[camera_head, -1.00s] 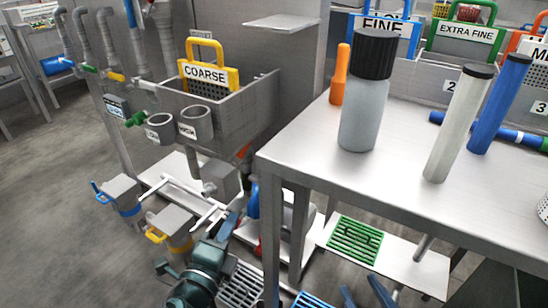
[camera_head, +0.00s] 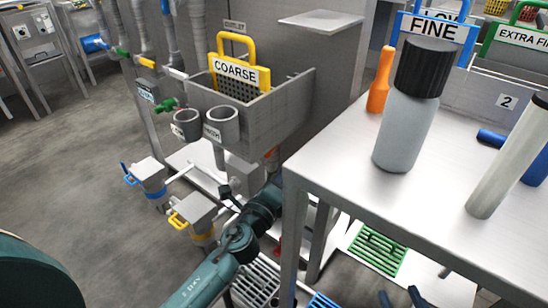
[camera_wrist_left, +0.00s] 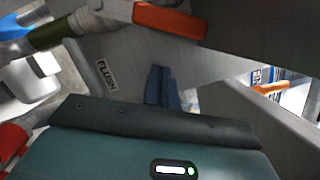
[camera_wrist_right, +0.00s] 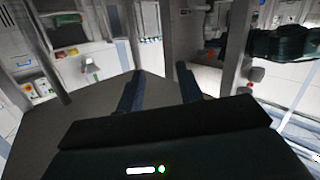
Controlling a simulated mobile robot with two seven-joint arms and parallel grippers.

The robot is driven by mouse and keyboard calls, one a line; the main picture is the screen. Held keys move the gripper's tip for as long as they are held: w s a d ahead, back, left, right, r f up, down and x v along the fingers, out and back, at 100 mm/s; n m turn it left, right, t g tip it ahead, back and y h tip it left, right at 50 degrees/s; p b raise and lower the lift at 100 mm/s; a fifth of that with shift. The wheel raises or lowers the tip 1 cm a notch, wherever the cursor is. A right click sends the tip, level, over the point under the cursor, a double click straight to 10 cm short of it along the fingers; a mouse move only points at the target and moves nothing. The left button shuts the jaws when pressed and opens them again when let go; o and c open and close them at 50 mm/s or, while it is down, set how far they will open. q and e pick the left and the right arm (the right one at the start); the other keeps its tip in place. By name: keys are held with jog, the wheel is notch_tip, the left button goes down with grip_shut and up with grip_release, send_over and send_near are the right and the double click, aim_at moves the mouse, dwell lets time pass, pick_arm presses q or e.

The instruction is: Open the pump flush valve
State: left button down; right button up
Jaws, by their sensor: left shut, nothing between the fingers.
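A FLUSH label (camera_wrist_left: 107,75) is on a grey plate in the left wrist view. Above and right of it is an orange handle (camera_wrist_left: 170,20) on a grey pipe fitting; a small orange part (camera_head: 271,153) also shows under the sink in the head view. My left gripper (camera_wrist_left: 162,72) has its fingers together, empty, just below the orange handle in its view; I see no clear contact. In the head view my left arm reaches under the sink and its gripper is hidden by the table. My right gripper (camera_head: 402,298) is open and empty, low beside the table; its parted fingers show in the right wrist view (camera_wrist_right: 158,85).
The steel table (camera_head: 330,180) with a grey bottle (camera_head: 408,115) stands close right of my left arm. The sink (camera_head: 265,125) with the COARSE screen (camera_head: 236,72) is above. Blue-handled (camera_head: 147,175) and yellow-handled (camera_head: 193,212) boxes stand left. Floor at left is clear.

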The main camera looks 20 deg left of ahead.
pick_arm(q)
jog(key=a, duration=0.1)
jog(key=a+r, duration=0.1)
jog(key=p, duration=0.1)
jog(key=shift+w+a+r, duration=0.25)
jog(key=shift+w+a, duration=0.15)
pick_arm(e)
jog(key=shift+s+d+g, duration=0.15)
jog(key=shift+s+g, duration=0.05)
jog(key=shift+g, duration=0.4)
jog(key=shift+r, duration=0.1)
pick_arm(q)
jog(key=shift+w+a+r+n+p, duration=0.1)
jog(key=shift+a+r+n+p, duration=0.3)
jog(key=shift+n+p, duration=0.5)
pick_arm(e)
jog(key=shift+s+d+r+m+g+h, duration=0.15)
jog(key=shift+s+m+g+h, duration=0.25)
jog(key=shift+m+g, duration=0.15)
pick_arm(q)
jog(key=shift+d+f, duration=0.15)
pick_arm(e)
jog(key=shift+d, duration=0.1)
